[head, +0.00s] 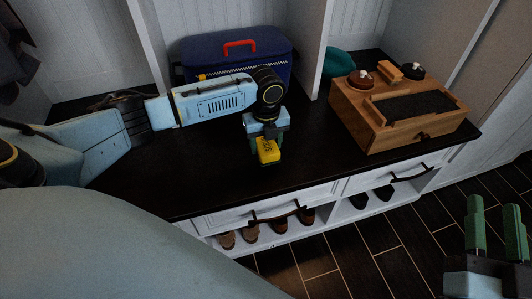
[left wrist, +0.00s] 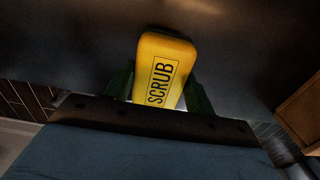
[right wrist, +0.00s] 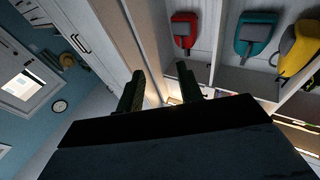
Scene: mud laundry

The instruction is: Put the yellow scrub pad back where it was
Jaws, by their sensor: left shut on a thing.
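The yellow scrub pad (head: 267,151) is held upright by my left gripper (head: 264,137) over the dark bench top (head: 190,185). In the left wrist view the pad (left wrist: 165,72) sits between the two green fingers, with its SCRUB label facing the camera. Whether its lower end touches the bench top I cannot tell. My right gripper (head: 491,228) is off the bench at the lower right, fingers apart and empty; its parted fingers also show in the right wrist view (right wrist: 160,88).
A wooden shoe-care box (head: 385,130) with brushes and round tins stands at the bench's right. A blue case (head: 270,45) with a red handle stands behind my left arm. Shoes (head: 279,232) fill cubbies below the drawers. Bare bench top lies around the pad.

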